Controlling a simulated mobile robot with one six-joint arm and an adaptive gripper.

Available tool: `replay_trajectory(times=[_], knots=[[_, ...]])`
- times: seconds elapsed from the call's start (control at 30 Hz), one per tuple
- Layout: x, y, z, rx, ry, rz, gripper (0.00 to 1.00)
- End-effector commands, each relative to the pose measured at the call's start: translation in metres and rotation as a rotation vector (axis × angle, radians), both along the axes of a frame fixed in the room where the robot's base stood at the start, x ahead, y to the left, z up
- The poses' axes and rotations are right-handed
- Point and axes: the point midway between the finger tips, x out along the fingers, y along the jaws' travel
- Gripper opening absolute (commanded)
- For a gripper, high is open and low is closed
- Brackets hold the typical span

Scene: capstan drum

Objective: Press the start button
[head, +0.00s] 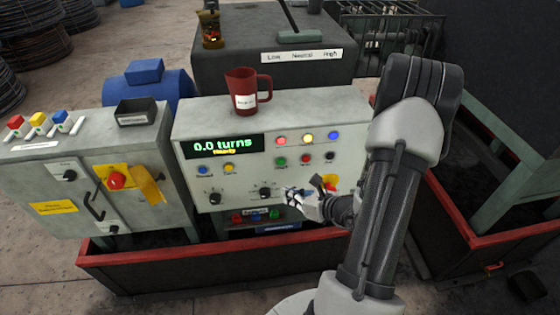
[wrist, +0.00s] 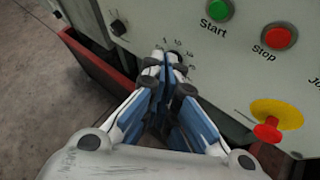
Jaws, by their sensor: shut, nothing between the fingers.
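The start button is green, labelled "Start", and shows at the top of the wrist view (wrist: 219,9). In the head view the green button (head: 281,161) sits on the pale control panel (head: 190,180), below the row of coloured lamps. The red "Stop" button (wrist: 275,37) is to its right; it also shows in the head view (head: 305,160). My gripper (wrist: 168,62) is shut and empty, its fingertips in front of a dial scale, below and left of the start button. In the head view my gripper (head: 287,192) is low at the panel; whether it touches cannot be told.
A red mushroom button on a yellow base (wrist: 276,115) is right of my gripper. A rotary knob (wrist: 118,27) is to the left. A red mug (head: 243,92) stands on top of the panel. The display (head: 222,145) reads "0.0 turns". A red-rimmed tray (head: 130,270) runs below.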

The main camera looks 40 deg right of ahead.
Motion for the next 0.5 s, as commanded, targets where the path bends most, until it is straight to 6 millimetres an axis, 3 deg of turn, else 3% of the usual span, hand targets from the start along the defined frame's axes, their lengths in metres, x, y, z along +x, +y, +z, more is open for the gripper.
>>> replay_trajectory(times=[0.5], knots=[[0.0077, -0.0057, 0.0002, -0.001, -0.001, -0.002, 0.0]])
